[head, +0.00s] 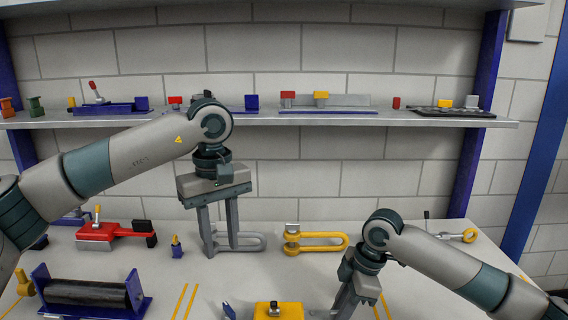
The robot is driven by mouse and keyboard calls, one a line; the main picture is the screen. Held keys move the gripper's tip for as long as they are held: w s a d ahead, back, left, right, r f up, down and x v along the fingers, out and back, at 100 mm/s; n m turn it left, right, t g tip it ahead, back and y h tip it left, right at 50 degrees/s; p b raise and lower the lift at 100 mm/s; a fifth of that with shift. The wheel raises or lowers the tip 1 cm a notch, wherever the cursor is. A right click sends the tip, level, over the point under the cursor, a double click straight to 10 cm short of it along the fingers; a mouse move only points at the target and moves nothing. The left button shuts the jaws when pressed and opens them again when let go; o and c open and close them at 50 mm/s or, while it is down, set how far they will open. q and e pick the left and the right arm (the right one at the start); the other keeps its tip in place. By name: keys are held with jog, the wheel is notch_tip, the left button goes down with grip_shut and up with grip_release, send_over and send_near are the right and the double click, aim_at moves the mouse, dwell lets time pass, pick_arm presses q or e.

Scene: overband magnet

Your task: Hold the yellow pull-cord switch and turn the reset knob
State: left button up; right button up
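The yellow pull-cord switch (290,312) is a yellow box at the bottom edge of the head view, partly cut off. A small dark and metallic part, which looks like the reset knob (273,309), sits on its top. My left gripper (220,250) points down above the table, behind and left of the switch. Its two fingers are well apart with nothing visibly gripped. My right gripper (345,312) points down just right of the switch, apart from it. It is seen nearly edge-on, and its fingertips run toward the bottom edge.
A grey shackle (255,243) lies by my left fingers; a yellow shackle (325,240) lies to its right. A red clamp-like tool (100,232) and a dark roller in a blue stand (88,293) are at left. A shelf (300,119) with small parts spans the back.

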jog(key=shift+o, duration=0.7)
jog(key=shift+r, duration=0.15)
jog(key=v, duration=1.1)
jog(key=shift+r, duration=0.4)
jog(key=shift+d+r, duration=0.1)
notch_tip(320, 180, up, 8)
jog(key=p, duration=0.9)
jog(key=shift+p, duration=0.3)
jog(key=shift+f, duration=0.2)
